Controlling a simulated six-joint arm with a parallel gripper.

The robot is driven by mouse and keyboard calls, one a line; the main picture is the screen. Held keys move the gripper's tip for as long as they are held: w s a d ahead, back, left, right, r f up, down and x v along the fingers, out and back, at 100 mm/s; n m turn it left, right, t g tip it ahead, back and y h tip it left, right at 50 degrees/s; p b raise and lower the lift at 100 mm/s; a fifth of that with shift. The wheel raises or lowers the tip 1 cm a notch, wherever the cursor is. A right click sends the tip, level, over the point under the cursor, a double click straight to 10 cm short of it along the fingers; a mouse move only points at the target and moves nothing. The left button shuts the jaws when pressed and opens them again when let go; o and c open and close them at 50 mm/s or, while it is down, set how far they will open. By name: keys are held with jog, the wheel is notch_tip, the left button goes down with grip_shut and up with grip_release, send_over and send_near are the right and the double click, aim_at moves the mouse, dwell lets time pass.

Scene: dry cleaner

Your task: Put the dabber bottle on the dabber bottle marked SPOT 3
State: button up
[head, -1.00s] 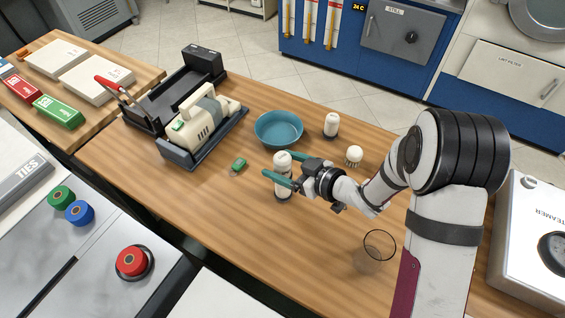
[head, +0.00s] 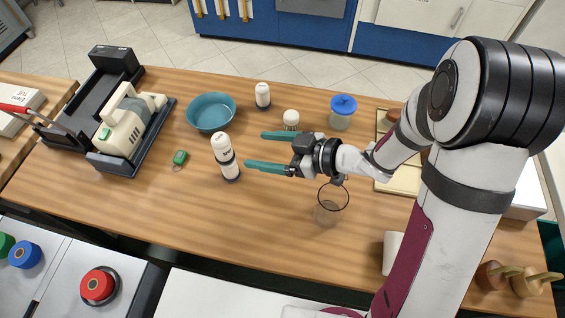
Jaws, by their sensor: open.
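Two white dabber bottles with dark bands appear to stand one on top of the other near the middle of the table in the head view: the upper bottle (head: 221,146) rests on the lower bottle (head: 230,172). The markings are too small to read. My gripper (head: 255,150) is open and empty just right of this stack, its two green fingers apart and clear of the bottles. Another white dabber bottle (head: 263,97) with a dark band stands alone farther back.
A blue bowl (head: 211,112) and a white round-topped brush (head: 291,119) stand behind. A blue-lidded jar (head: 342,113) is at the back right. A small green tag (head: 180,158) lies left, near the beige machine (head: 128,120).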

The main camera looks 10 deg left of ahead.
jog(key=w+d+r+m+t+h, duration=0.2)
jog(key=w+d+m+t+h, duration=0.4)
jog(key=w+d, duration=0.25)
jog(key=s+d+r+m+h, duration=0.1)
jog(key=s+d+m+h, duration=0.15)
jog(key=d, duration=0.25)
jog(key=s+d+r+m+g+h, duration=0.1)
jog(key=d+m+h, duration=0.2)
jog(key=d, duration=0.1)
jog(key=s+d+r+m+h, duration=0.1)
jog(key=s+d+m+h, duration=0.15)
jog(key=d, duration=0.25)
jog(key=s+a+m+g+y, duration=0.1)
jog(key=s+a+m+g, duration=0.1)
jog(key=s, duration=0.9)
jog(key=s+a+r+m+g+y, duration=0.1)
jog(key=s+m+g, duration=0.4)
jog(key=s, duration=0.6)
jog(key=shift+s+a+g+y, duration=0.3)
jog(key=shift+a+g, duration=0.1)
jog(key=shift+a, duration=0.4)
